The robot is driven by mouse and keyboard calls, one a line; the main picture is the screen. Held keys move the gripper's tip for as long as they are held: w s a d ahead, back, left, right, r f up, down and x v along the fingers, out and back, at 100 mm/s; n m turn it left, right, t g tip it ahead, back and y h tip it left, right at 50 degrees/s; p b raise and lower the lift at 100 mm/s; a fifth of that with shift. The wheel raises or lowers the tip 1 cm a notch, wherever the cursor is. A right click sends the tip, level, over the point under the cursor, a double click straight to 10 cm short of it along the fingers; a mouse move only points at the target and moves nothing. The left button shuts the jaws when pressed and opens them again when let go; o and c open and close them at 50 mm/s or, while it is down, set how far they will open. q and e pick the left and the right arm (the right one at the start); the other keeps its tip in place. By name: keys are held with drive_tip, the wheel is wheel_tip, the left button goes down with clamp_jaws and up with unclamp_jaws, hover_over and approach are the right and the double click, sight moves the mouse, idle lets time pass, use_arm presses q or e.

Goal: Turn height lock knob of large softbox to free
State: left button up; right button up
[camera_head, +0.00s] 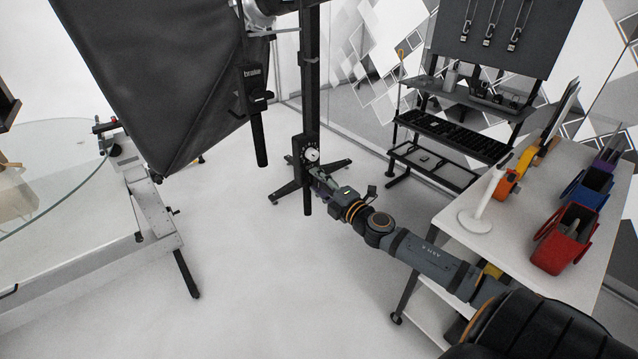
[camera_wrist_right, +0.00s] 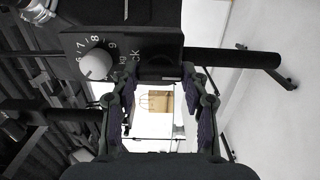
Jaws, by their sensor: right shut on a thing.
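The large softbox (camera_head: 165,75) is a big dark fabric panel at the upper left of the head view. Beside it stands a black vertical stand pole (camera_head: 310,80) with a lock box carrying a round white dial (camera_head: 312,154). In the right wrist view the dial (camera_wrist_right: 96,64) shows numbers and part of the word "lock". My right gripper (camera_head: 318,178) is at the box, just below the dial. In the right wrist view its fingers (camera_wrist_right: 159,76) are closed around the dark height lock knob (camera_wrist_right: 158,69), which is partly hidden between them. My left gripper is not in view.
A second box marked "brake" (camera_head: 252,75) with a black handle hangs near the softbox. A black bar (camera_wrist_right: 235,58) extends from the lock box. A white table (camera_head: 540,240) with red and blue bins stands right, a glass-topped table (camera_head: 50,180) left. Floor between is clear.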

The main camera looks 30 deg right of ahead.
drive_tip(key=o, duration=1.1)
drive_tip(key=shift+o, duration=0.2)
